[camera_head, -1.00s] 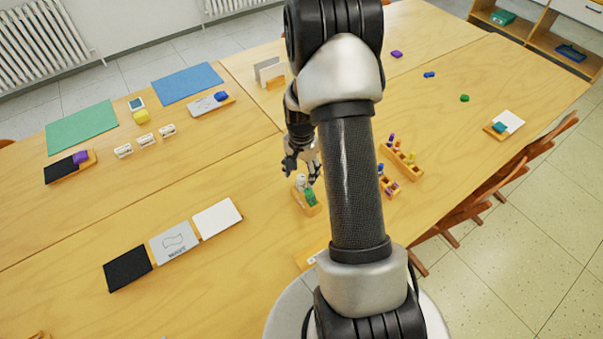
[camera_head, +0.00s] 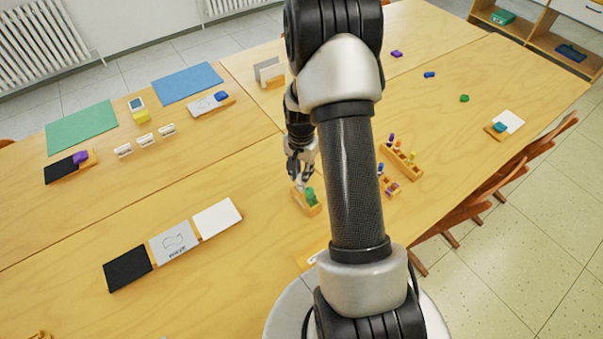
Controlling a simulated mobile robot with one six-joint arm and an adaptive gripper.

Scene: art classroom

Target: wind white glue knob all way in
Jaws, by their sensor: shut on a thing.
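A small wooden holder (camera_head: 313,211) stands on the table left of my arm's forearm link. A green piece (camera_head: 311,196) sits in its right part. The white glue knob (camera_head: 299,184) is at its left end, and mostly hidden by my fingers. My gripper (camera_head: 298,175) points down over that end and is shut on the white glue knob. How far in the knob sits cannot be told at this size.
Two wooden racks with small coloured pieces (camera_head: 402,158) stand right of my forearm. A row of black, grey and white panels (camera_head: 170,244) lies front left. Green (camera_head: 82,127) and blue (camera_head: 187,82) mats lie at the back left. The table left of the holder is clear.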

